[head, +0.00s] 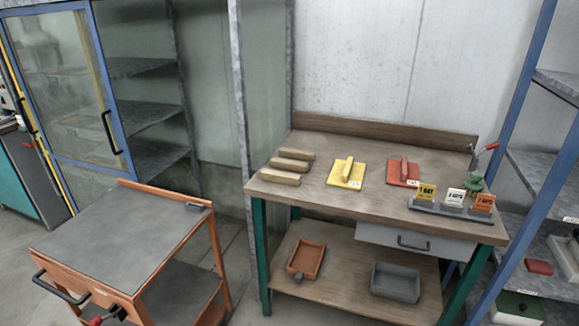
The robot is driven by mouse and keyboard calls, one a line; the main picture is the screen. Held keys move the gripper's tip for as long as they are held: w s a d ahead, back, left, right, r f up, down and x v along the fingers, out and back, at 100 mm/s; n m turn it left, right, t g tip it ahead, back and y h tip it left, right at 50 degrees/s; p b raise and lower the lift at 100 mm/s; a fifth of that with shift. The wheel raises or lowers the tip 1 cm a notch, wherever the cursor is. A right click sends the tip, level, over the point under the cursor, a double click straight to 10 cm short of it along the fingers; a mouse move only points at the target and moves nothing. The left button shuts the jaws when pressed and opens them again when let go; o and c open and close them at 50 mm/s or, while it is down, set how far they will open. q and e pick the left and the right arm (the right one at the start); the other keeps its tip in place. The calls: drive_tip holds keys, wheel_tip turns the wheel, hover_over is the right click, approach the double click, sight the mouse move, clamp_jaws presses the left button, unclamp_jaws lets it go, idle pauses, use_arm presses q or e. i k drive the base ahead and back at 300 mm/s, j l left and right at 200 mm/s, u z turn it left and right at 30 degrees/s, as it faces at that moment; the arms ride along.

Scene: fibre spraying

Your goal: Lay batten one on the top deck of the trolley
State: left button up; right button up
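Three wooden battens lie side by side at the left end of the workbench: a back one (297,154), a middle one (290,164) and a front one (280,177). I cannot tell which is batten one. The orange trolley (78,271) stands at the lower left, apart from the bench. Neither of my grippers is in view.
The workbench (320,211) also holds a yellow float (346,173), a red float (403,172) and a rack of cards (450,211). Its lower shelf carries an orange tray (306,261) and a grey tray (396,283). Shelving stands at right; a glass-door cabinet (70,90) at left.

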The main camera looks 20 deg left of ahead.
sight(111, 238)
drive_tip(key=i+l+u, duration=0.15)
drive_tip(key=u, duration=0.2)
drive_tip(key=i+l+u, duration=0.15)
drive_tip(key=u, duration=0.2)
drive_tip(key=i+l+u, duration=0.1)
drive_tip(key=l+u, duration=0.25)
drive_tip(key=j, duration=0.05)
